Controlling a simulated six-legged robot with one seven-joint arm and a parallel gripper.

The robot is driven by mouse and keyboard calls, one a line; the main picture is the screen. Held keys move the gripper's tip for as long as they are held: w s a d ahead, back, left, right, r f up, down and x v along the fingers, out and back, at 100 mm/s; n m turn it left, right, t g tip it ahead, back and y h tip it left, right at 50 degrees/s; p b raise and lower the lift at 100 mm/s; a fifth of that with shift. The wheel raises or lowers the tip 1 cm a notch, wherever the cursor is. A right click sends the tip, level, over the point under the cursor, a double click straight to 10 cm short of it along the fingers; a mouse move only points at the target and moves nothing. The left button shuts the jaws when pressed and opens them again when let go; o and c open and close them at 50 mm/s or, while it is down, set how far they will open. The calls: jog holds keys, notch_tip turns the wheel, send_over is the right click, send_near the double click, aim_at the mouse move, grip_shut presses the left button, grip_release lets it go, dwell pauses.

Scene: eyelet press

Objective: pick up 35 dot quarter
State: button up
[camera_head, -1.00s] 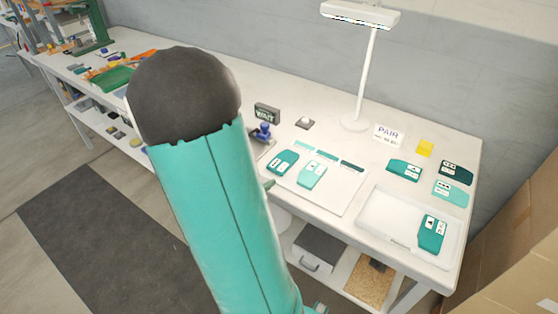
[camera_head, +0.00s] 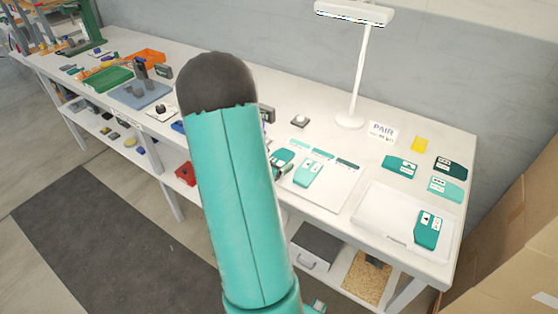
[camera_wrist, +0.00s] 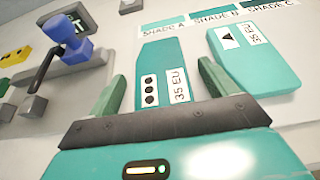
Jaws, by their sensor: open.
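The 35 dot quarter is a teal piece (camera_wrist: 148,62) with a white label of three black dots and "35 EU". In the wrist view it lies between the two green fingers of my gripper (camera_wrist: 163,84), which are open and apart, one on each side of it. I cannot tell how high the fingers are above the mat. In the head view the dot quarter (camera_head: 284,156) is partly hidden behind my arm. A lighter teal quarter (camera_wrist: 252,68) with a triangle and "35 EU" lies just right of my right finger; it also shows in the head view (camera_head: 308,174).
Shade strips (camera_wrist: 215,18) lie beyond the quarters on a white mat (camera_head: 326,204). A blue-handled tool (camera_wrist: 70,50) stands left of my gripper. A white tray (camera_head: 376,222) holds another teal quarter (camera_head: 428,229). A lamp (camera_head: 360,70) stands behind.

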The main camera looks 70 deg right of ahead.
jog(key=c, duration=1.1)
jog(key=shift+r, duration=0.15)
